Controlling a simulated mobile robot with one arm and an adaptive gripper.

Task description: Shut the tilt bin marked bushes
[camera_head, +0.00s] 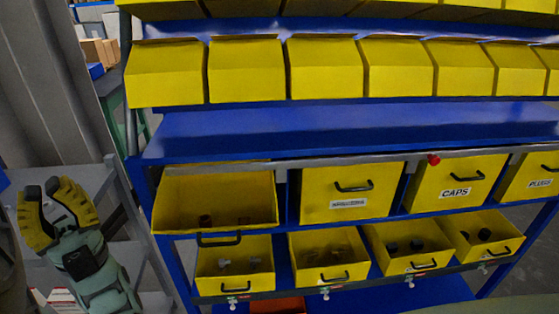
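In the head view, the leftmost bin (175,216) of the middle row is tilted open. It is yellow, its front leans out, and a few small dark reddish parts lie inside. Its black handle (218,240) hangs low at the front, and its label is hidden. To its right, a shut yellow bin (322,186) has a label too blurred to read. Further right are shut bins marked CAPS (456,180) and PLUGS (540,178). I see no readable bushes label. My gripper (45,190) is at the far left, open and empty, pointing up and well apart from the bins.
A blue rack (340,132) holds the bins. Several yellow bins (245,70) line the upper row. Open bins with small parts (234,268) stand just below the tilted one. A grey shelf (75,180) stands behind my gripper.

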